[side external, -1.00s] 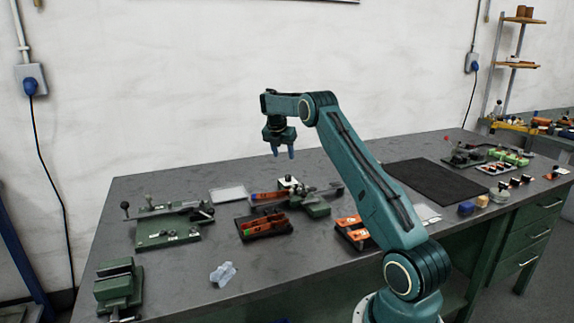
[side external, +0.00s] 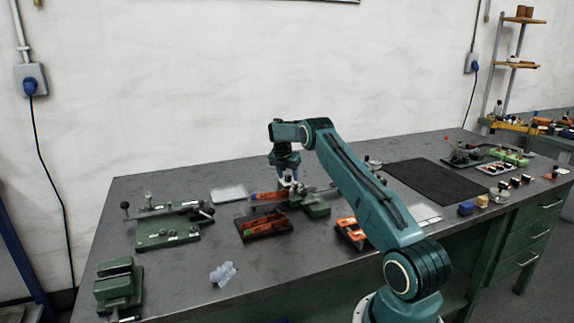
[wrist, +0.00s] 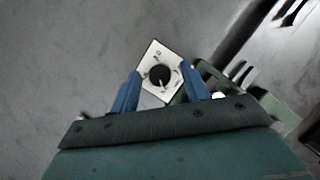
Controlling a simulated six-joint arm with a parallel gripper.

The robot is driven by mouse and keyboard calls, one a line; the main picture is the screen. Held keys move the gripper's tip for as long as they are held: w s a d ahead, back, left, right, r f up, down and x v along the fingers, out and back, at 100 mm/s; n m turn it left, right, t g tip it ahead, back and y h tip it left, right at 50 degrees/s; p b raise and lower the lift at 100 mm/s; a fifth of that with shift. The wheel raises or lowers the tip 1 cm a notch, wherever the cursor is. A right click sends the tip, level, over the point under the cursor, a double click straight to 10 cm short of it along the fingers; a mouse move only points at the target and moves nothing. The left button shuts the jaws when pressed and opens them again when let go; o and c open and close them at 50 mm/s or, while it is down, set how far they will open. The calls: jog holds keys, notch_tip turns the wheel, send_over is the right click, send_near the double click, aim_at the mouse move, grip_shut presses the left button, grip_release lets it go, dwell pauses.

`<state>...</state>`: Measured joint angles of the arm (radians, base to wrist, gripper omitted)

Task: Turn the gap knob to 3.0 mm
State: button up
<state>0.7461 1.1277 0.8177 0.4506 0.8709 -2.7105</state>
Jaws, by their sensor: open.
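The gap knob (wrist: 160,75) is a black round knob on a white dial plate (wrist: 149,60) with dark marks around it. The marks are too blurred to read. My gripper (wrist: 160,84) is open, with its two blue fingers on either side of the dial in the wrist view. The fingers look apart from the knob; their height above it is hard to tell. In the side external view my gripper (side external: 285,177) points down over the green fixture (side external: 317,209) that carries the dial, and it hides most of the dial there.
An orange and black tray (side external: 265,225) and an orange strip (side external: 268,196) lie close by. A pale flat plate (side external: 229,193) is to the left. A black mat (side external: 437,181) lies to the right. A green jig (side external: 168,230) and a crumpled cloth (side external: 223,273) are farther left.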

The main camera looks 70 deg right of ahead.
jog(key=c, duration=1)
jog(key=shift+m, duration=0.3)
jog(key=shift+d+m+g, duration=0.2)
jog(key=shift+m+g, duration=0.2)
jog(key=shift+m, duration=0.3)
jog(key=shift+d+r+m, duration=0.1)
jog(key=shift+r+m, duration=0.05)
jog(key=shift+m, duration=0.15)
jog(key=shift+m, duration=0.3)
